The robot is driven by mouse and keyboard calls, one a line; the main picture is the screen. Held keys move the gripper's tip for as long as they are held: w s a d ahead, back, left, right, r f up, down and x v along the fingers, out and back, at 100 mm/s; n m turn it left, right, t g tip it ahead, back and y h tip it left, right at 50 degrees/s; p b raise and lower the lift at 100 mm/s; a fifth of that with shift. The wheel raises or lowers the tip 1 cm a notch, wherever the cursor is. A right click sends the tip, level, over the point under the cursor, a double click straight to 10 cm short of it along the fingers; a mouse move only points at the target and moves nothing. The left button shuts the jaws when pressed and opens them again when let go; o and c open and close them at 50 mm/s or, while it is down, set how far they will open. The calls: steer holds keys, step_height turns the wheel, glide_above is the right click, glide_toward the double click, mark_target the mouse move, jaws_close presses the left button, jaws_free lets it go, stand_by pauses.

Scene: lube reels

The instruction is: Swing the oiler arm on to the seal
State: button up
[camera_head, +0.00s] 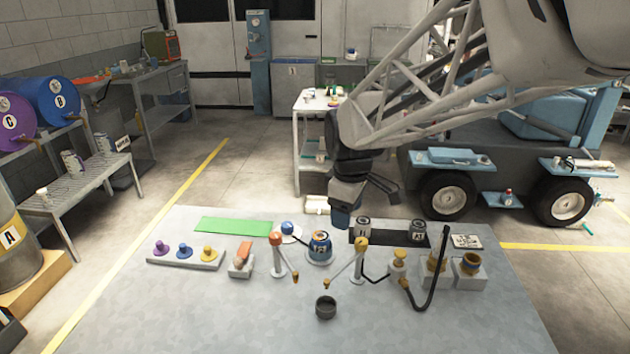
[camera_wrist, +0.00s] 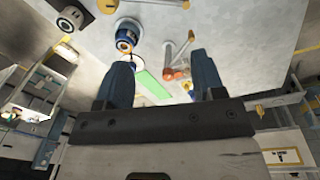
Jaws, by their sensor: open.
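Two white posts with swing arms stand on the grey table. One has an orange cap (camera_head: 276,239) and a short arm slanting down right; the other has a yellow-orange cap (camera_head: 361,243) and an arm slanting down left. I cannot tell which is the oiler arm. No part is clearly marked as the seal. A blue-banded can (camera_head: 320,242) sits on a pale blue disc between the posts; it also shows in the wrist view (camera_wrist: 127,35). My gripper (camera_head: 347,212) hangs above the table's back, near the can and apart from the posts. It is open and empty, fingers spread.
A dark grey cup (camera_head: 326,307) stands in front. A rack with coloured knobs (camera_head: 185,257) is at left. A pump (camera_head: 398,262), a black curved hose (camera_head: 442,270) and yellow pots (camera_head: 471,265) are at right. Cans (camera_head: 418,231) stand on a black mat. The front table area is mostly clear.

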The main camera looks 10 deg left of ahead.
steer(key=w+a+f+n, duration=0.4)
steer(key=w+a+n, duration=0.15)
steer(key=a, duration=0.45)
steer(key=n+g, duration=0.1)
steer(key=n, duration=0.2)
glide_above(275, 235)
step_height(275, 235, down, 5)
steer(key=shift+r, duration=0.1)
steer(key=shift+f, duration=3.9)
jaws_close()
